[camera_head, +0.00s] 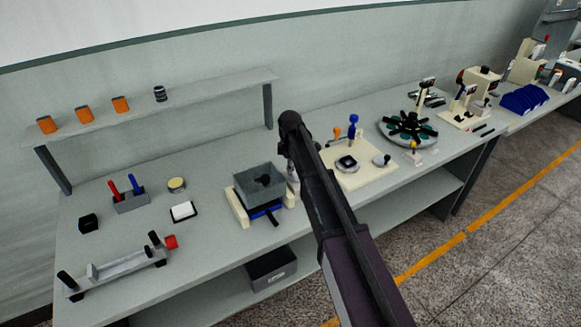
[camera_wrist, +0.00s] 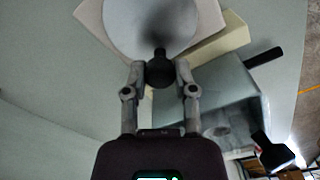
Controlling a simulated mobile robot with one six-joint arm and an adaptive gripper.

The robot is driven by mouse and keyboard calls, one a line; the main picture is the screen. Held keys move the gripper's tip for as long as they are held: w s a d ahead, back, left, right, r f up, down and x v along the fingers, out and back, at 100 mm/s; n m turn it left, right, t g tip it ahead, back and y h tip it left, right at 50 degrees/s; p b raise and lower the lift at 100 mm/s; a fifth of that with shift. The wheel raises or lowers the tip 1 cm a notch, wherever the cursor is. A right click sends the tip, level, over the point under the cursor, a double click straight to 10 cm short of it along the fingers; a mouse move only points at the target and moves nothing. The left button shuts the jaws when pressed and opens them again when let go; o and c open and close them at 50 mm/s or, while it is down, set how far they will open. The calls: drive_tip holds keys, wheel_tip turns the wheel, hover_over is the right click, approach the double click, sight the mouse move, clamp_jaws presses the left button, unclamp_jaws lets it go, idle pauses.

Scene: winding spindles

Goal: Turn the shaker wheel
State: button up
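The shaker (camera_head: 262,188) is a dark grey open bin on a cream base, standing on the bench in the head view. Its wheel (camera_wrist: 148,22) is a light grey disc at the top of the wrist view, with a black knob (camera_wrist: 160,72) on its face. In the head view my arm hides most of the wheel. My gripper (camera_wrist: 160,78) has one finger on each side of the knob, and the fingertips appear to press on it. The far side of the knob is hidden.
Left of the shaker are a white dish (camera_head: 184,211), a rack with red and blue handles (camera_head: 130,201) and a grey fixture (camera_head: 115,272). A cream panel with knobs (camera_head: 358,170) and a round carousel (camera_head: 408,128) stand to the right. A shelf (camera_head: 190,112) runs behind.

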drive_tip(key=shift+w+m, duration=0.1)
drive_tip(key=shift+m, duration=0.2)
clamp_jaws()
drive_tip(key=m, duration=0.2)
drive_tip(key=w+m, duration=0.1)
drive_tip(key=m, duration=0.1)
drive_tip(key=shift+w+m, duration=0.15)
drive_tip(key=shift+m, duration=0.25)
drive_tip(key=m, duration=0.2)
drive_tip(key=w+m, duration=0.1)
drive_tip(key=m, duration=0.1)
drive_tip(key=shift+d+m, duration=0.2)
drive_tip(key=shift+m, duration=0.1)
drive_tip(key=m, duration=0.3)
drive_tip(key=w+d+m, duration=0.1)
drive_tip(key=m, duration=0.2)
drive_tip(key=d+m, duration=0.1)
drive_tip(key=m, duration=0.3)
drive_tip(key=shift+w+d, duration=0.15)
drive_tip(key=shift+w, duration=0.1)
drive_tip(key=shift+m, duration=0.3)
drive_tip(key=o, duration=1)
unclamp_jaws()
drive_tip(key=shift+c, duration=0.2)
